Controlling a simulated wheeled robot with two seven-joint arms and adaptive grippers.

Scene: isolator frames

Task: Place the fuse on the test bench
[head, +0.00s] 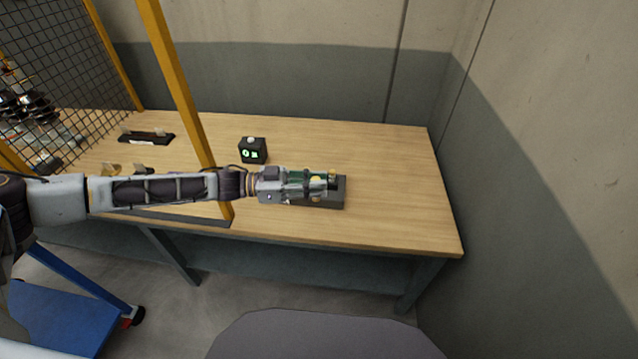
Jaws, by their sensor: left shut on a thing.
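My left gripper (318,184) reaches in from the left, low over the right half of the wooden table. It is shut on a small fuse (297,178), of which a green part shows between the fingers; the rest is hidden. The gripper and fuse are over a dark grey block (338,196) on the table, which looks like a test fixture. Brass-coloured spots show at the fingers, but I cannot tell whether they belong to the fuse or the block. I cannot tell whether the fuse touches the block. My right gripper is not in view.
A black box (253,151) with a green lit display stands behind my forearm. A yellow post (178,80) and mesh fence (60,60) stand at left. A black clip holder (147,137) lies at the table's back left. The wooden table (400,190) is clear at right, beside a wall.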

